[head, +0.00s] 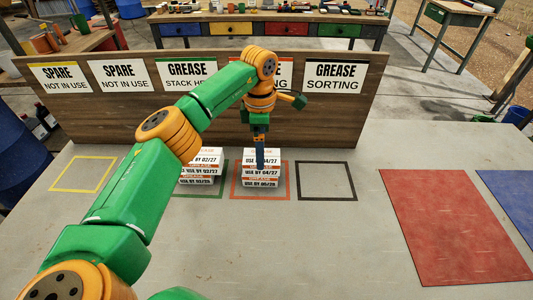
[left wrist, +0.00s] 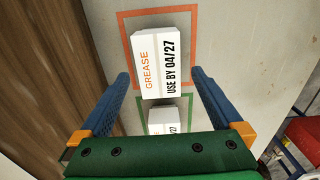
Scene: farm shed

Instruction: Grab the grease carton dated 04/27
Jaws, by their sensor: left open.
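A grease carton (left wrist: 163,62) marked USE BY 04/27 is white with orange and black print. It is on top of the stack (head: 262,184) in the red-outlined square, with other cartons below it. The lower labels in the head view are small; the lowest seems to read 05/28. My left gripper (head: 259,160) is over this stack, pointing down, and partly covers its labels. In the left wrist view its blue fingers (left wrist: 160,76) are open, one on each side of the top carton, with nothing gripped. I cannot tell how far down the fingers reach. My right gripper is not in view.
Another carton stack (head: 205,181) stands left in the green-outlined square, partly behind my left arm. Yellow (head: 84,174) and black (head: 326,181) outlined squares are empty. A wooden sign board (head: 345,108) stands behind. A red mat (head: 450,225) and a blue mat (head: 515,195) lie bare at right.

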